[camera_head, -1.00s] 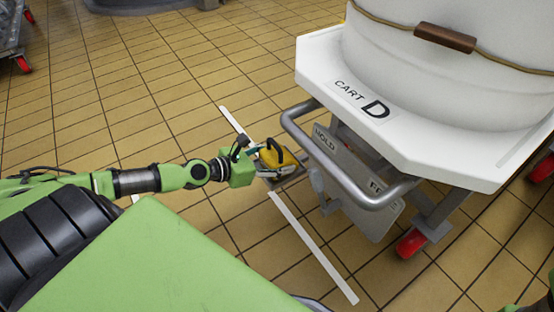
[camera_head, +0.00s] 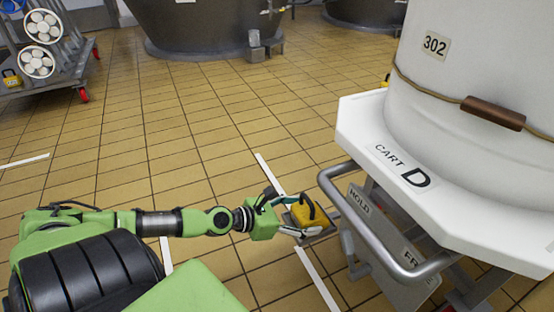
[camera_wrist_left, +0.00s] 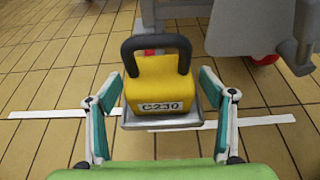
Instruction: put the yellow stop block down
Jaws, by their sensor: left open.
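The yellow stop block (camera_head: 308,213) has a black loop handle. In the left wrist view it (camera_wrist_left: 158,88) shows a label reading C230 and stands upright on a grey metal plate (camera_wrist_left: 186,121). My left gripper (camera_head: 298,228) is open, with one finger on each side of the block. In the left wrist view the fingers (camera_wrist_left: 160,92) look apart from the block's sides. What bears the plate from below is hidden. My right gripper is not in view.
Cart D (camera_head: 362,130), with a white top, a big pale vessel (camera_head: 445,60) and a front push bar (camera_head: 385,240), stands close right of the block. White floor strips (camera_head: 316,280) run beside it. The tiled floor between is clear.

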